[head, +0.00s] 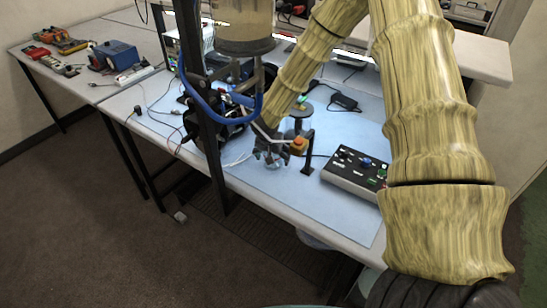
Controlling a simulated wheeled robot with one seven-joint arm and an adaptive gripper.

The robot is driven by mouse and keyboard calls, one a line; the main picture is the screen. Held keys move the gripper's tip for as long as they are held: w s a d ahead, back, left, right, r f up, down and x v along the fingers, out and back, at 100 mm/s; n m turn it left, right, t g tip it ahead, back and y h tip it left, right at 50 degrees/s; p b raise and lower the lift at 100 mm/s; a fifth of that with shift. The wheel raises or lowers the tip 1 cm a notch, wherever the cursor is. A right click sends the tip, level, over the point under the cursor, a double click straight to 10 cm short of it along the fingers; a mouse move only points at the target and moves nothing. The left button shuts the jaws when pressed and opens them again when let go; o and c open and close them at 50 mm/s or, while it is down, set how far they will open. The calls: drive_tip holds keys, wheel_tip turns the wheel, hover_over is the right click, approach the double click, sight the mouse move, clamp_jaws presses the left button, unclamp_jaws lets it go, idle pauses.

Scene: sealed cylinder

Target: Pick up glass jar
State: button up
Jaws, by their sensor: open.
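I cannot clearly make out a separate glass jar in the head view. A large see-through, tan-tinted cylinder (245,18) with a grey metal base stands at the top centre, cut off by the frame edge; I cannot tell whether it is the jar. My gripper (271,163) is small in the picture, open and pointing down low over the blue mat (265,183) near the table's front edge. I see nothing held in it. My wood-patterned arm hides much of the table's right and back.
A black post (208,120) with a blue hose (205,103) stands left of my gripper. An orange-topped part (298,146) is close on its right. A control box (352,170) with buttons sits farther right. Tools and a blue device (113,55) lie at the far left.

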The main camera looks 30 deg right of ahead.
drive_tip(key=c, duration=1.2)
drive_tip(key=shift+c, duration=0.2)
drive_tip(key=shift+r, duration=0.1)
